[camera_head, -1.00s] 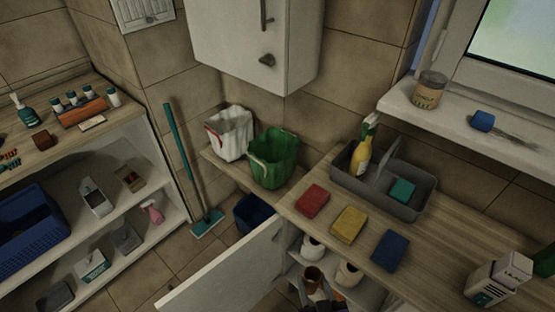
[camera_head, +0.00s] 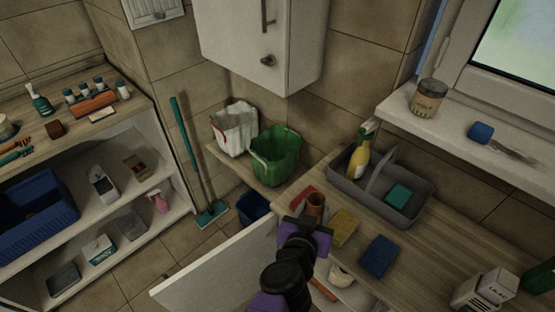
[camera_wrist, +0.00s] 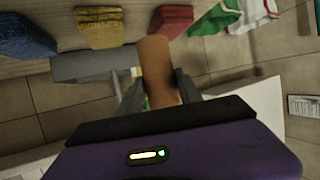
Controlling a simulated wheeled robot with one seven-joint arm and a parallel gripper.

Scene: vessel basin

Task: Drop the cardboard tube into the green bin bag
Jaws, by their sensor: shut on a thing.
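The brown cardboard tube (camera_head: 315,206) is held upright in my gripper (camera_head: 309,222), above the front edge of the wooden counter. In the wrist view the tube (camera_wrist: 158,72) stands between the two dark fingers of my gripper (camera_wrist: 158,90), which are shut on it. The green bin bag (camera_head: 276,158) is open at the top. It stands on a low wooden ledge beyond my gripper and to its left in the head view. In the wrist view part of the green bag (camera_wrist: 216,18) shows at the top right.
A white bag (camera_head: 235,130) stands left of the green one. Red (camera_head: 301,198), yellow (camera_head: 344,229) and blue (camera_head: 379,256) sponges lie on the counter beside my gripper. A grey caddy (camera_head: 415,211) stands behind them. An open white cabinet door (camera_head: 215,278) juts out below.

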